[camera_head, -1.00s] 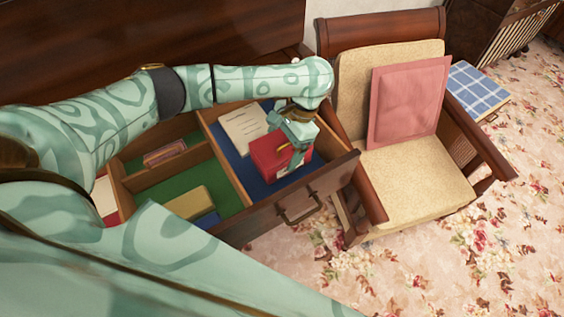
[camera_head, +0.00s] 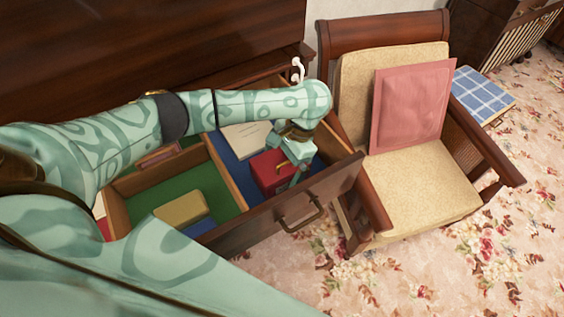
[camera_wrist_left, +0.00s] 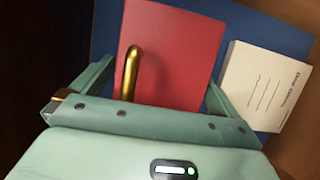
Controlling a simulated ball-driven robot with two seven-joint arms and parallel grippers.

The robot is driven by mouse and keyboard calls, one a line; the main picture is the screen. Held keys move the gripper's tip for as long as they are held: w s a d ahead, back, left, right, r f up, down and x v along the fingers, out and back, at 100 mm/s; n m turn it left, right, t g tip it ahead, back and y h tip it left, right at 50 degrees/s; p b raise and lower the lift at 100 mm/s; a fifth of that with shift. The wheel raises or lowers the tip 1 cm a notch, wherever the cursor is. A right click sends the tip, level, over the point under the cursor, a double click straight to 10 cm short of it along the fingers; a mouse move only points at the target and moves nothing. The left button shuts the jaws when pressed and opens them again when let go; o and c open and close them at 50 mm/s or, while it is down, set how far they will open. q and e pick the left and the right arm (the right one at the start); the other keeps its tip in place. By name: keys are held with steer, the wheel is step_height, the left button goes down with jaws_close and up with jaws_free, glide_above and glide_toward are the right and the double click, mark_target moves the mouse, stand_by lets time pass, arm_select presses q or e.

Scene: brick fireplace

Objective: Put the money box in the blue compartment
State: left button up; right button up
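The money box (camera_head: 270,172) is red with a gold handle on top. It sits in the blue compartment (camera_head: 235,172) of the open drawer, in front of a cream notebook (camera_head: 246,136). My left gripper (camera_head: 292,172) is just over the box at its right side. The left wrist view shows the red box (camera_wrist_left: 172,55) and its gold handle between two widely spread fingers (camera_wrist_left: 155,95), which do not close on the handle. The box's underside is hidden. My right gripper is not in view.
A wooden divider separates the blue compartment from a green one (camera_head: 222,200) holding a yellowish box (camera_head: 181,207). The drawer front (camera_head: 320,200) has a metal handle. A wooden armchair with a pink cushion (camera_head: 408,108) stands close on the right. A blue checked item (camera_head: 480,90) lies beyond it.

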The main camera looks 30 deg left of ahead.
arm_select(q)
steer(key=shift+r, duration=0.1)
steer(key=p+v, duration=0.5)
steer(key=v, duration=0.6)
steer(key=shift+r, duration=0.2)
steer(key=shift+w+d+r, duration=0.15)
steer(key=shift+r, duration=0.15)
